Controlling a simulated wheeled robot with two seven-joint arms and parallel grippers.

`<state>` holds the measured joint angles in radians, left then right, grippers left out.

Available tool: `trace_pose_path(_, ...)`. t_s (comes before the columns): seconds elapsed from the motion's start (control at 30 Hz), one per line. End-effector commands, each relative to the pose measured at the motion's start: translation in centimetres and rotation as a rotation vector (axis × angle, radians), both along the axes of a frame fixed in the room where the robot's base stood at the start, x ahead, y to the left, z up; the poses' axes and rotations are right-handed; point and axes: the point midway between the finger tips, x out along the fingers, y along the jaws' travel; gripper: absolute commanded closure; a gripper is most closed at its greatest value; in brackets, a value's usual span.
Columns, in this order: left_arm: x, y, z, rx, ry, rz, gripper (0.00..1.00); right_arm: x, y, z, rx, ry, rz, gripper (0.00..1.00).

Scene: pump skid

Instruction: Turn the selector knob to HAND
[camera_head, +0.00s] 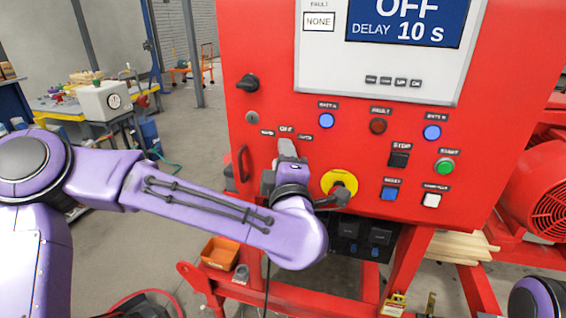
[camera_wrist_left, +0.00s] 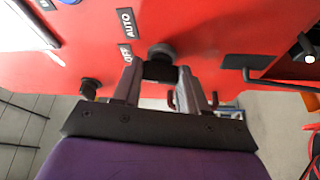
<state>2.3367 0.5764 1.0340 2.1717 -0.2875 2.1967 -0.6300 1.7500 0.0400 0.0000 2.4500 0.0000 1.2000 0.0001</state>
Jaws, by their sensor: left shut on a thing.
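The selector knob (camera_wrist_left: 160,70) is dark and sits on the red panel (camera_head: 350,155). In the wrist view it is between the two fingers of my left gripper (camera_wrist_left: 163,78), which is shut on it. In the head view my left gripper (camera_head: 287,148) covers the knob. The OFF label (camera_head: 286,128) is just above it, with small labels to either side. The AUTO label (camera_wrist_left: 125,21) and the OFF label also show in the wrist view. I cannot tell which position the knob points to. My right gripper is out of view.
A yellow-ringed emergency stop (camera_head: 341,184) is close to the right of my left wrist. A black knob (camera_head: 248,83) is up and left, a door handle (camera_head: 243,163) is to the left, and several buttons are to the right. A display (camera_head: 385,45) is above.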

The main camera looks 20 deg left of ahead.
Motion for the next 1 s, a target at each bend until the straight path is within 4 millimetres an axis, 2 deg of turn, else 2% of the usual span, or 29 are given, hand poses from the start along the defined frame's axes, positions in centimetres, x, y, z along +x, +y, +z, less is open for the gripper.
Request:
trace_pose_path(0.57,0.0,0.0,0.1,-0.548,-0.018,0.0,0.88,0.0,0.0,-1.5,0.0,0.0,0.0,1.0)
trace_pose_path(1.0,0.0,0.1,0.3,-0.923,-0.031,0.0,0.88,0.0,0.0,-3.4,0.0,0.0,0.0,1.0)
